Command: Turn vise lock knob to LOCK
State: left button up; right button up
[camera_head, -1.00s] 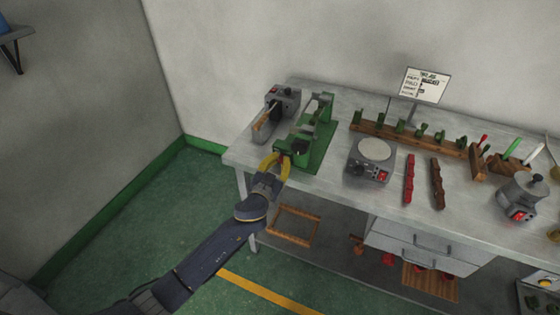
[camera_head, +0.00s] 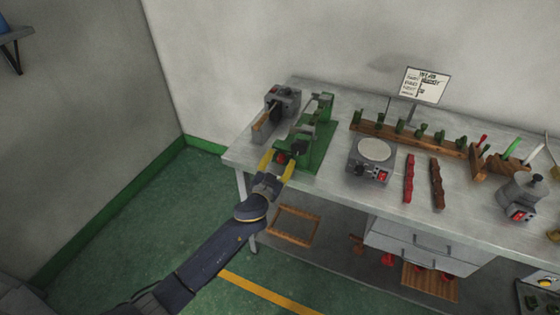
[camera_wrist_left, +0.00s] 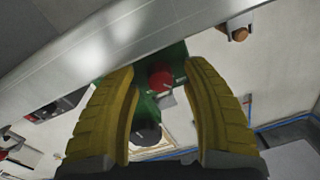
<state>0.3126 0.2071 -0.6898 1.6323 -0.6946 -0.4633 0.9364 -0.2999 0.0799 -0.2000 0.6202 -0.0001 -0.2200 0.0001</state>
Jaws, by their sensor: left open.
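The green vise (camera_head: 322,146) stands at the front left of the workbench. Its red lock knob (camera_head: 281,158) is on the end facing my left gripper (camera_head: 277,167). The gripper's yellow fingers are spread to either side of the knob, with nothing held. In the left wrist view, the red knob (camera_wrist_left: 160,78) shows between the open fingers of the left gripper (camera_wrist_left: 160,75), with clear gaps beside it. A dark round part (camera_wrist_left: 146,133) is below it on the vise. I cannot read any lock marking. My right gripper is not in view.
A grey machine (camera_head: 284,98) stands just left of the vise. A device with a round pale plate (camera_head: 375,150) is to its right, near a wooden rack (camera_head: 410,137) and red and brown strips. A sign (camera_head: 425,85) stands behind. The floor left of the bench is clear.

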pick_arm(q)
jog(key=v, duration=1.2)
dwell(0.3)
